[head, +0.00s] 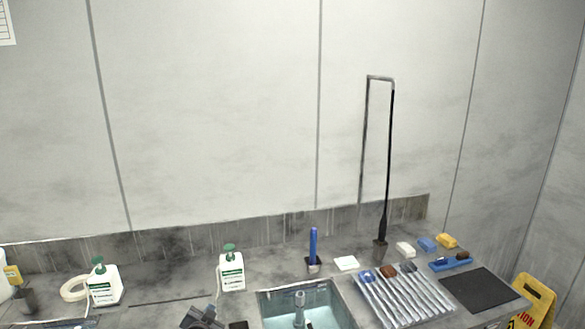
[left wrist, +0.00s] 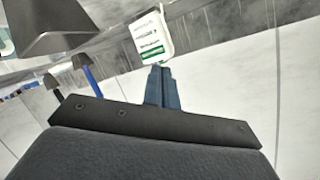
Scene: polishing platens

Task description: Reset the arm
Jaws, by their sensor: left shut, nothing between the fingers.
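My left gripper (head: 203,316) shows at the bottom edge of the head view, left of the sink and in front of the middle white bottle. Only its dark end is in the picture. In the left wrist view its two blue-grey fingers (left wrist: 162,88) are together with nothing between them. A white bottle (left wrist: 150,38) with a green label shows just beyond the fingertips in that tilted view; I cannot tell the exact gap. My right gripper is not in view.
The grey counter holds a white pump bottle (head: 231,270), another bottle (head: 103,284), a tape roll (head: 73,289), a blue stick in a holder (head: 313,248), and a tray of tools (head: 452,303). A sink (head: 346,313) lies front centre. A yellow sign (head: 535,295) stands right.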

